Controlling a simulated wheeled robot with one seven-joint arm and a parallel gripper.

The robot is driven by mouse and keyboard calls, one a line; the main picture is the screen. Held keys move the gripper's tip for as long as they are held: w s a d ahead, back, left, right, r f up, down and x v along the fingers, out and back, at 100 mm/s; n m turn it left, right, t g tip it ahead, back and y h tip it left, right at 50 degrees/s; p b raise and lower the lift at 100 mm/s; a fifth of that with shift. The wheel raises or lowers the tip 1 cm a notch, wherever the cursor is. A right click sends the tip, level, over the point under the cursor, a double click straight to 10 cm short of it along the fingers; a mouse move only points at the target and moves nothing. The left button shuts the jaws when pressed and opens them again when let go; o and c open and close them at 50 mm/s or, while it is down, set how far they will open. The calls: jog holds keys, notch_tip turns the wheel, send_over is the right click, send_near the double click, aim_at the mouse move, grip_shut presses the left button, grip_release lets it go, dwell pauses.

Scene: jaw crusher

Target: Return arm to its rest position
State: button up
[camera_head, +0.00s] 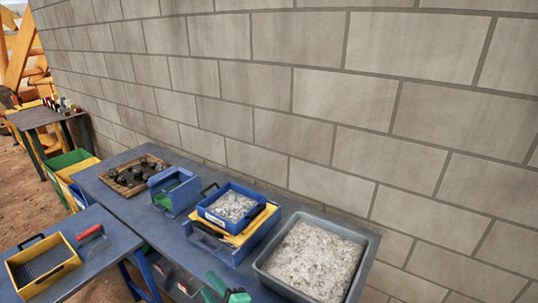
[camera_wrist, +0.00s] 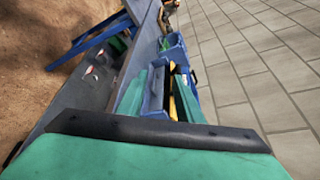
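My gripper (camera_head: 227,290) shows at the bottom edge of the head view, in front of the table, with green fingers. The rest of my arm is out of that view. In the wrist view my gripper's two green fingers (camera_wrist: 160,78) stand apart with nothing between them. The gripper is open and empty. Beyond the fingers are the blue containers on the table; a gap from them cannot be judged exactly.
A long grey table (camera_head: 118,161) runs along a block wall (camera_head: 300,90). On it are a grey tray of gravel (camera_head: 311,262), a blue gravel box (camera_head: 230,206), a blue bin (camera_head: 175,191) and a wooden board (camera_head: 135,174). A yellow-edged box (camera_head: 42,266) sits on the left table.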

jog(key=s+d+f+n+t+h, duration=0.1)
jog(key=s+d+f+n+h, duration=0.2)
jog(key=s+d+f, duration=0.4)
jog(key=s+d+f+n+t+h, duration=0.1)
jog(key=s+d+f+n+h, duration=0.35)
jog(key=s, duration=0.45)
jog(key=s+d+r+n+h, duration=0.1)
jog(key=s+n, duration=0.3)
jog(key=s, duration=0.6)
jog(key=s+d+r+n+t+h, duration=0.1)
jog(key=s+n, duration=0.4)
jog(key=s, duration=0.5)
jog(key=shift+d+r, duration=0.65)
jog(key=shift+d, duration=0.55)
